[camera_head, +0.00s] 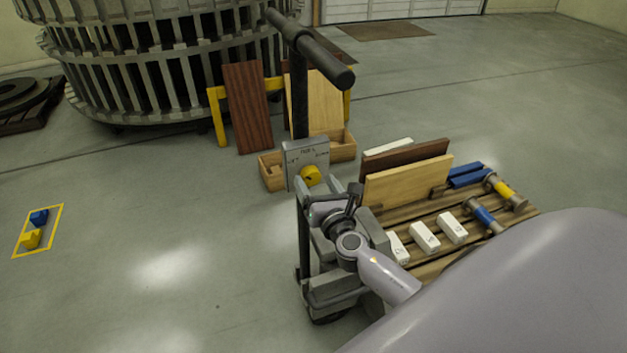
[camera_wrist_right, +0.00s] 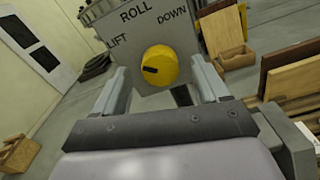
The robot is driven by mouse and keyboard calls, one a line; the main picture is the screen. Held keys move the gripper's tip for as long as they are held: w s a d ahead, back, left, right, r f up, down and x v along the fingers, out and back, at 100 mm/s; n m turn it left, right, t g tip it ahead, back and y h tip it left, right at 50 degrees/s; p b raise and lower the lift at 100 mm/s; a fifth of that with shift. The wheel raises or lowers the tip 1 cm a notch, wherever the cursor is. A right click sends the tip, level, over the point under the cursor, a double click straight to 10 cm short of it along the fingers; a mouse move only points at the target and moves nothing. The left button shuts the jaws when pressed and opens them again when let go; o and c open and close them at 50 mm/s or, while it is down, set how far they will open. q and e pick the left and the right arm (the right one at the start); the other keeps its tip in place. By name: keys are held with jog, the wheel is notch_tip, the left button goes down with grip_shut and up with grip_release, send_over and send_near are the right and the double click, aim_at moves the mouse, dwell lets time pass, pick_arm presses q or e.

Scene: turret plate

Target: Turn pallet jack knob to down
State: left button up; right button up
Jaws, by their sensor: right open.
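The yellow knob (camera_wrist_right: 160,66) is round, with a dark mark on its left part, on a grey plate (camera_wrist_right: 150,25) lettered LIFT, ROLL and DOWN from left to right. The mark points roughly left, on the LIFT side. In the head view the knob (camera_head: 310,175) sits low on the plate (camera_head: 305,152) of the pallet jack, below its black handle (camera_head: 318,55). My right gripper (camera_head: 326,194) is open just in front of the knob. In the right wrist view its fingers (camera_wrist_right: 161,75) stand on both sides of the knob, with gaps visible. My left gripper is out of view.
A wooden pallet (camera_head: 415,205) with boards, white blocks (camera_head: 424,238) and blue and yellow cylinders is right of the jack. Wooden bins (camera_head: 272,172) and a leaning brown board (camera_head: 247,108) are behind. The floor at left is mostly clear, with a yellow-outlined area (camera_head: 38,230).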

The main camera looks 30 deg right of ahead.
jog(key=shift+x, duration=0.85)
jog(key=c, duration=1.1)
jog(key=shift+o, duration=0.2)
